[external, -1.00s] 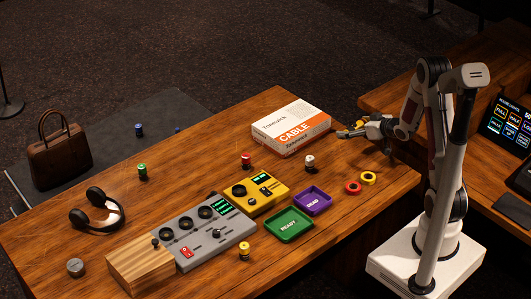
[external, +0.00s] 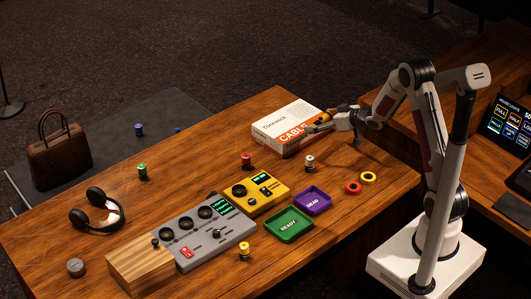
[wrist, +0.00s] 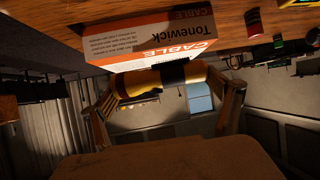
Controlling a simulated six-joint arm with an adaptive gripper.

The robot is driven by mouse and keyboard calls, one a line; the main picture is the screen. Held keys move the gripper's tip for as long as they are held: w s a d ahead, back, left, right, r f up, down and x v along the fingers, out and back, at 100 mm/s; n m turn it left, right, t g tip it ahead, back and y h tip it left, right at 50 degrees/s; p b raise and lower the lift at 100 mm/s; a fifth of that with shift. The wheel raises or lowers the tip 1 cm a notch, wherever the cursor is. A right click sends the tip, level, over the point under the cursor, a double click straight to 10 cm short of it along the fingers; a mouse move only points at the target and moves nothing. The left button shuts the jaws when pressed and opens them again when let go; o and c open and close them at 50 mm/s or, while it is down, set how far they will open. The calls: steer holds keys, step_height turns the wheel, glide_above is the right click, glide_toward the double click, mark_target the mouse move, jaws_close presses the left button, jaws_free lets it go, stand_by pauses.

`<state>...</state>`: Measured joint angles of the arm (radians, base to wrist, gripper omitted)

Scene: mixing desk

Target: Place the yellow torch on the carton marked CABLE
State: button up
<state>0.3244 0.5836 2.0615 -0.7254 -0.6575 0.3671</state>
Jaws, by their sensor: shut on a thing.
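The carton marked CABLE (external: 285,116), white with an orange band, lies on the wooden desk near its far edge. It also shows at the top of the wrist view (wrist: 150,36). My gripper (external: 331,122) is at the carton's right end in the external view. It is shut on the yellow torch (wrist: 140,82), which has a dark band and lies crosswise between the fingers in the wrist view. In the external view the torch (external: 318,127) is small and partly hidden, overlapping the carton's right side. I cannot tell whether it touches the carton.
A white-topped cylinder (external: 309,161) and a red one (external: 246,160) stand in front of the carton. Purple (external: 314,201) and green (external: 288,224) trays, a yellow device (external: 262,191) and two rings (external: 353,188) lie nearer. The desk left of the carton is mostly clear.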

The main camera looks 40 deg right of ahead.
steer(key=w+r+m+h, duration=0.1)
steer(key=w+r, duration=0.2)
steer(key=w, duration=0.4)
steer(key=w+r+m+h, duration=0.1)
steer(key=w+r, duration=0.2)
steer(key=w, duration=0.4)
steer(key=shift+a+r, duration=0.15)
steer(key=shift+a, duration=0.1)
glide_above(292, 120)
steer(key=shift+f, duration=3.15)
steer(key=shift+f, duration=0.1)
steer(key=shift+f, duration=1.75)
steer(key=shift+f, duration=0.2)
